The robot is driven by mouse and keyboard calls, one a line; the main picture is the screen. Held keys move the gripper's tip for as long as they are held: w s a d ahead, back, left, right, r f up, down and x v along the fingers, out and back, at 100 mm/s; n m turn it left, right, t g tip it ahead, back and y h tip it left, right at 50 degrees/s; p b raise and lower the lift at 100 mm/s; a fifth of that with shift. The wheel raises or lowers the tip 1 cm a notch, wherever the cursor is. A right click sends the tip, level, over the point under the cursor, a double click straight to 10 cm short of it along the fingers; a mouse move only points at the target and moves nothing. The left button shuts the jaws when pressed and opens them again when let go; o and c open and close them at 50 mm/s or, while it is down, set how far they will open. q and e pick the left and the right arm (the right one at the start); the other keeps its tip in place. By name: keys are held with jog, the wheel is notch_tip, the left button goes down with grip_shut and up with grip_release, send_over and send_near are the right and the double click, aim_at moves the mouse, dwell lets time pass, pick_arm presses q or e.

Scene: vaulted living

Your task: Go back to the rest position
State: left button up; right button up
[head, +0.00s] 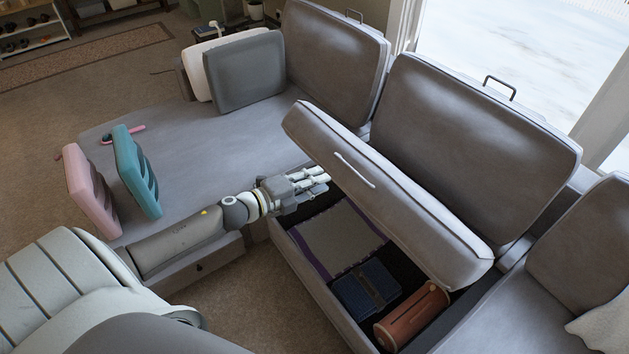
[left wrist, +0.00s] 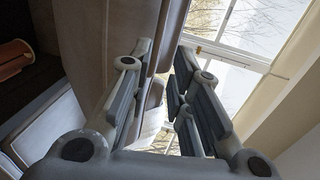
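My left gripper (head: 312,180) reaches in from the left and is beside the left end of the raised grey seat lid (head: 400,200), over the open storage box (head: 318,290). The lid is tilted up and has a light handle (head: 355,170) on its front. In the left wrist view the fingers of my left gripper (left wrist: 160,85) stand apart with nothing clearly held between them. I cannot tell whether they touch the lid. My right gripper is not in view.
The box holds a flat mat (head: 335,240), a dark blue item (head: 355,292) and a brown cylinder-like item (head: 412,316). A teal piece (head: 137,172) and a pink piece (head: 90,190) stand on the chaise (head: 190,135). Sofa backrests line the back by the window.

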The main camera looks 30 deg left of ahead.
pick_arm(q)
jog(key=shift+s, duration=0.1)
dwell(0.5)
jog(key=s+a+f+n+g+y, duration=0.2)
jog(key=s+f+n, duration=0.2)
jog(key=f, duration=0.6)
jog(key=s+a+f+n+g+y, duration=0.15)
jog(key=s+f+n, duration=0.25)
jog(key=f, duration=0.5)
jog(key=s+a+f+n+g+y, duration=0.1)
jog(key=s+a+f+n+y, duration=0.25)
jog(key=f, duration=0.65)
jog(key=s+d+f+n+g, duration=0.2)
jog(key=s+d+f, duration=0.1)
jog(key=s+f, duration=0.4)
jog(key=s+d+f+n+g, duration=0.25)
jog(key=s+f, duration=0.25)
jog(key=s, duration=0.3)
jog(key=s+d+f+n+g, duration=0.2)
jog(key=s+d+f, duration=0.1)
jog(key=s, duration=0.6)
jog(key=s+d+f+n+g, duration=0.2)
jog(key=s+d+f, duration=0.2)
jog(key=s, duration=0.6)
jog(key=shift+s+d+f+g+h, duration=0.2)
jog(key=shift+s+d+g+h, duration=0.15)
jog(key=shift+d, duration=0.9)
